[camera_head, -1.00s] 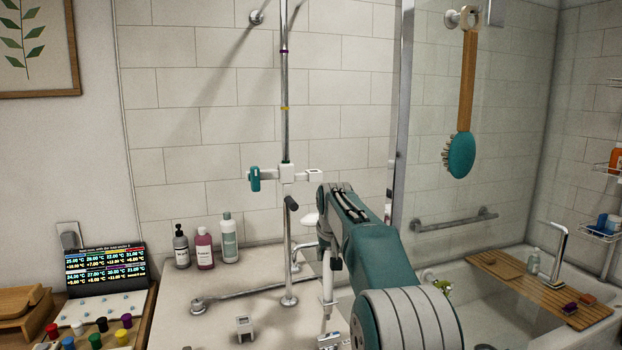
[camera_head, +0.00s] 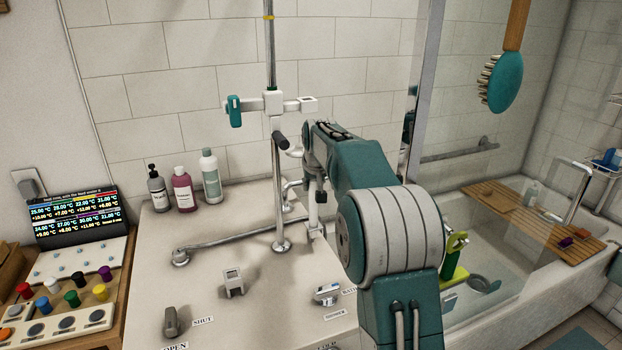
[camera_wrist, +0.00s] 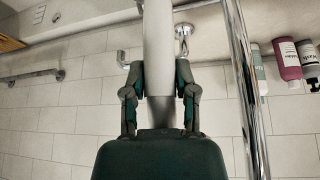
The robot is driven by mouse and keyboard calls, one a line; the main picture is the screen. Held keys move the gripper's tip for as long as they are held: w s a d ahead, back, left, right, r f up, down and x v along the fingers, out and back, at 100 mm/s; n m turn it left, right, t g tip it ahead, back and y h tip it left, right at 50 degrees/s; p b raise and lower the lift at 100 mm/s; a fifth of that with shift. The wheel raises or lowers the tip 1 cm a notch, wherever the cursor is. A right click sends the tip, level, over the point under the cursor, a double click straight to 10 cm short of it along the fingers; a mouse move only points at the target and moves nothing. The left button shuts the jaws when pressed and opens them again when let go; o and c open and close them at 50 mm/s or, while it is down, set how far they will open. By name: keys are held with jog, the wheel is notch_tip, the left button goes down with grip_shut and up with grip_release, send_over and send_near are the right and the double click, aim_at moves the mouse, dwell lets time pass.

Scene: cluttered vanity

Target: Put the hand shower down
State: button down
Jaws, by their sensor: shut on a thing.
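The hand shower shows in the wrist view as a pale cylindrical handle (camera_wrist: 157,45), running from between my fingers to the top edge of that upside-down picture. My gripper (camera_wrist: 158,80) is shut on it, one finger on each side. A white holder (camera_head: 273,101) with a teal clamp sits on the chrome riser rail (camera_head: 271,45), to the left of my arm. A small grey cradle-like block (camera_head: 233,283) stands on the pale counter (camera_head: 205,258).
Bottles (camera_head: 183,190) stand at the counter's back left. A grab bar (camera_head: 225,239) crosses behind the grey block. A lever (camera_head: 171,322) and a chrome control (camera_head: 327,293) stand near the front. A glass screen (camera_head: 425,90) and bathtub (camera_head: 520,260) lie right.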

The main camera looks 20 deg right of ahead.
aim_at(314, 202)
jog(key=shift+d+f, duration=0.15)
jog(key=shift+f, duration=2.6)
jog(key=shift+c, duration=2)
grip_release()
jog(key=shift+f, duration=0.1)
